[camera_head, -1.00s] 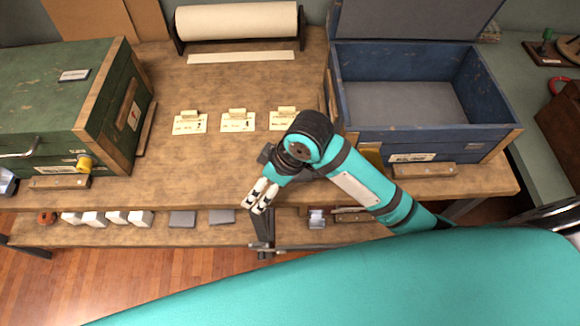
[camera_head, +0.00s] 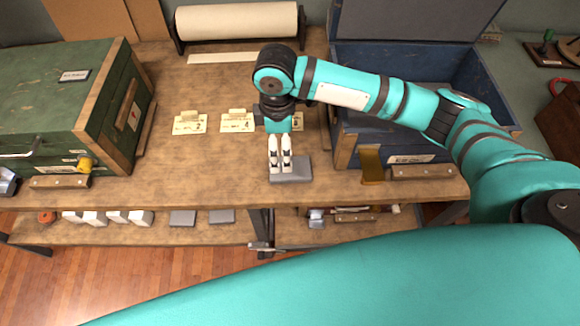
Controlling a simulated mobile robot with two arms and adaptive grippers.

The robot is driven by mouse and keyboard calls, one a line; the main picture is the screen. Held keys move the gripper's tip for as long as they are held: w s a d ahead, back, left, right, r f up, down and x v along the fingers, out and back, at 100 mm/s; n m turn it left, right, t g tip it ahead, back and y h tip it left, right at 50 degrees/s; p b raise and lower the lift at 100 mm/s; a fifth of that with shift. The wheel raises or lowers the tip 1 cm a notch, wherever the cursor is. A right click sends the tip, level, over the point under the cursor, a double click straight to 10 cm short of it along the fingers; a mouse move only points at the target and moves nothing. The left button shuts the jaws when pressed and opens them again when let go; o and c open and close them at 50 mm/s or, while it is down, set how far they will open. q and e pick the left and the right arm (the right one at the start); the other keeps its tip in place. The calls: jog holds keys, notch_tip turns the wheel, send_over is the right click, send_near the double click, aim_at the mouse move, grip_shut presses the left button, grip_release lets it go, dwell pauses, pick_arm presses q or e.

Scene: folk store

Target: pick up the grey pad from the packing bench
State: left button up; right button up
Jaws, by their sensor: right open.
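The grey pad (camera_head: 291,172) lies flat on the wooden packing bench (camera_head: 217,163), near its front edge and left of the blue crate. My right gripper (camera_head: 281,171) points down at the pad, its white fingertips over the pad's left and middle part. The fingers are apart and hold nothing. I cannot tell whether the tips touch the pad. My left gripper is not in view.
A green chest (camera_head: 62,95) stands at left, an open blue crate (camera_head: 347,148) at right. Cards (camera_head: 237,123) lie behind my gripper, a paper roll (camera_head: 237,21) at the back. A lower shelf (camera_head: 150,233) holds two more grey pads (camera_head: 183,218) and white blocks (camera_head: 116,217).

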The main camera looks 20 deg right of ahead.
send_over(281, 169)
notch_tip(281, 169, down, 6)
jog(key=shift+p, duration=0.3)
jog(key=f, duration=0.3)
jog(key=f+p, duration=0.1)
jog(key=shift+d+f, duration=0.15)
jog(key=shift+d, duration=0.1)
jog(key=shift+f, duration=0.45)
jog(key=c, duration=0.9)
